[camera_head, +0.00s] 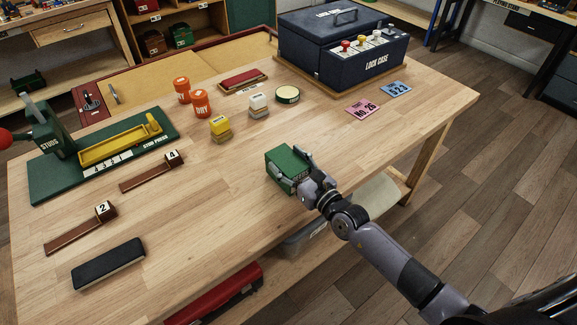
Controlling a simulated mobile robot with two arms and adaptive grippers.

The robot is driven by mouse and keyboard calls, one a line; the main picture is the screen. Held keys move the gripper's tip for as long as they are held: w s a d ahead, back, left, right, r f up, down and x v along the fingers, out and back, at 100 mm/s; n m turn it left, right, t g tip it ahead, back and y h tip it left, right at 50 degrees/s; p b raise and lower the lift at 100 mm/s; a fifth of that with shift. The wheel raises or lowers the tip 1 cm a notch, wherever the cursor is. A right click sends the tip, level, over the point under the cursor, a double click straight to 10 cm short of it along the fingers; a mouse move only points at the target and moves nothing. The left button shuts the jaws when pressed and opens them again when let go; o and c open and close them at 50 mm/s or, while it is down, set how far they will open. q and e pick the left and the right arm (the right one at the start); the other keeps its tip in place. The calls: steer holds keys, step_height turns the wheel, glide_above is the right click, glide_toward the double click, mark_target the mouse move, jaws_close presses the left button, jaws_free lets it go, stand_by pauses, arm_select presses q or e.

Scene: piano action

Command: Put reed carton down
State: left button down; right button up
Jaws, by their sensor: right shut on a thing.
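The reed carton is a green box (283,163) near the right front edge of the wooden table (190,227). Part of its lettering is hidden by my gripper. My right gripper (294,169) is shut on the carton from its right side. The carton looks to be at or just above the tabletop; I cannot tell whether it touches. My left gripper is not in view.
A dark blue lock case (340,50) stands at the back right, with pink and blue tags (361,107) in front. Orange jars (201,103), a green stud press (105,150), numbered wooden pieces (103,212) and a black block (108,264) lie further left. The table's front middle is clear.

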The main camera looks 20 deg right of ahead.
steer(key=shift+f, duration=0.35)
steer(key=shift+f, duration=0.1)
steer(key=o, duration=1.5)
steer(key=shift+o, duration=0.2)
